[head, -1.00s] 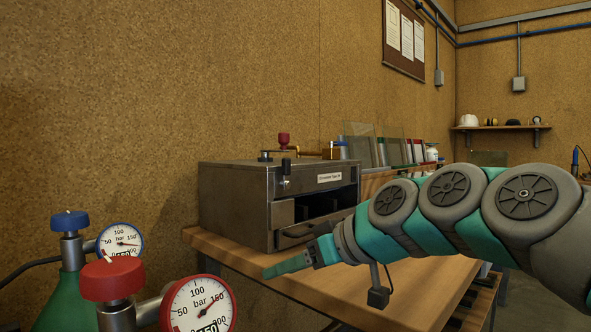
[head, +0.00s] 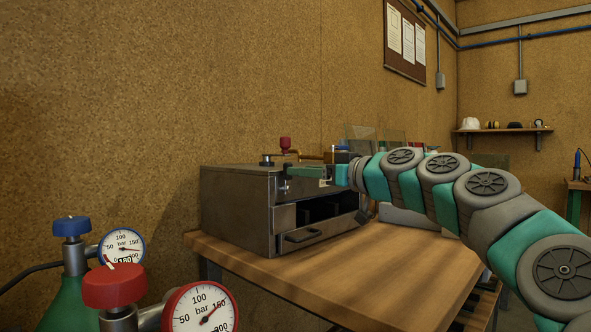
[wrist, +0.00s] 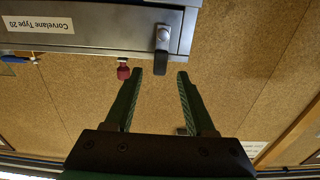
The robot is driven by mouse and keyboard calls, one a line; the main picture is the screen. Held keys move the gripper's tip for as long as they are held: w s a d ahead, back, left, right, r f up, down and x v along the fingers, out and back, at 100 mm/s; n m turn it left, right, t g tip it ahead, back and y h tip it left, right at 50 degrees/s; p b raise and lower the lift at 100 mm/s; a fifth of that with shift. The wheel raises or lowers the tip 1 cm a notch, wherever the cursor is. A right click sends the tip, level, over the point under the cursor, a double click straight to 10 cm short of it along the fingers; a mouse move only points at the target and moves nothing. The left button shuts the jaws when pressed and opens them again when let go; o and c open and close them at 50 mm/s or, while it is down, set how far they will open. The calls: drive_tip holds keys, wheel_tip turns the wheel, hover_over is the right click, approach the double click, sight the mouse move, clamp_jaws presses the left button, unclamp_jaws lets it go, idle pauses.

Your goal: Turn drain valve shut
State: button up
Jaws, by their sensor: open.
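A grey metal box (head: 235,205) stands on the wooden table. A small silver valve with a dark lever (wrist: 162,52) is on its front face near the top; I take it for the drain valve. In the head view the valve (head: 283,186) is partly hidden by my fingers. My gripper (wrist: 171,73) is open and empty, its green fingers pointing at the box. My gripper (head: 305,172) also shows in the head view at the box's upper front.
A red knob (head: 285,143) and brass pipework stand on the box top. The box has an open dark slot and a drawer handle (head: 302,235) below. Gas bottles with a red cap (head: 114,286) and gauges (head: 200,308) stand at front left. The table's front (head: 370,285) is clear.

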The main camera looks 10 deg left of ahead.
sight(287, 178)
drive_tip(key=x, duration=0.3)
drive_tip(key=shift+w+a, duration=0.15)
drive_tip(key=shift+c, duration=0.2)
clamp_jaws()
idle(0.4)
